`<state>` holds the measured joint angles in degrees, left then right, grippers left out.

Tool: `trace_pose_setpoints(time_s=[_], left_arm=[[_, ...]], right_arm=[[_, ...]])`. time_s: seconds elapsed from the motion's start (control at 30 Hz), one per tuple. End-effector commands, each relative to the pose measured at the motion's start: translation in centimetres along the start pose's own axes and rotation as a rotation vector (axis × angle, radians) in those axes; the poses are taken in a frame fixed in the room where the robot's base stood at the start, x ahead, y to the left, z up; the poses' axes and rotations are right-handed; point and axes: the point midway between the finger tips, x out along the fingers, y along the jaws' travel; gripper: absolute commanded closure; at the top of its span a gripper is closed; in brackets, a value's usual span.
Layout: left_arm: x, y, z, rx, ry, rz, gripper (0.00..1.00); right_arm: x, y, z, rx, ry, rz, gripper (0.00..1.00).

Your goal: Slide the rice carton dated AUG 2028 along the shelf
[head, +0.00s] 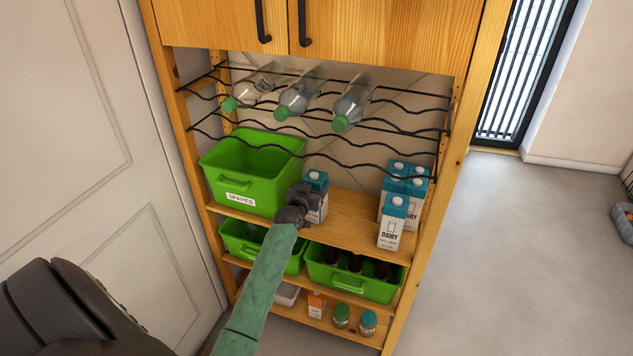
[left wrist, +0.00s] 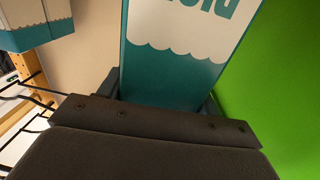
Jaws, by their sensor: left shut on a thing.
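A white and teal carton (head: 317,182) with a white cap stands on the middle shelf (head: 352,212), just right of the green SPARES bin. My left gripper (head: 308,203) is at its front and is shut on it. In the left wrist view the carton (left wrist: 178,65) fills the space between the fingers (left wrist: 160,108), with part of its lettering cut off at the top. No date can be read on it. My right gripper is not in view.
The green SPARES bin (head: 248,175) is close on the carton's left. Several DAIRY cartons (head: 392,225) stand at the shelf's right end, with bare shelf between. Bottles (head: 298,95) lie on a wire rack above. Green bins (head: 352,277) sit below.

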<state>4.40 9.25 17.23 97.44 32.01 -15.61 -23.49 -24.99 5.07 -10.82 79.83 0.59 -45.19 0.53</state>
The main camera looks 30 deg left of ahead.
Motion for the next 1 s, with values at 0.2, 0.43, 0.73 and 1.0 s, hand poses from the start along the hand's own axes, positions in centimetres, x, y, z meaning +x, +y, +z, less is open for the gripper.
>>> trace_pose_setpoints(time_s=[0.2, 0.43, 0.73, 1.0], left_arm=[[-0.9, 0.1, 0.0, -0.001, -0.001, 0.0, 0.97], [-1.8, 0.1, 0.0, -0.001, -0.001, 0.0, 0.97], [-3.1, 0.2, 0.0, 0.0, -0.002, 0.001, 0.97], [-3.8, 0.3, 0.1, 0.0, -0.002, 0.0, 0.97]], right_arm=[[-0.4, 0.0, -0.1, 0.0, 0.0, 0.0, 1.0], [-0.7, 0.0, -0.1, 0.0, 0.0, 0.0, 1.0], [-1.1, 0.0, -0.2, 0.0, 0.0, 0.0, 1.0], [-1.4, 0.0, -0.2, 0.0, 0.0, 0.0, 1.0]])
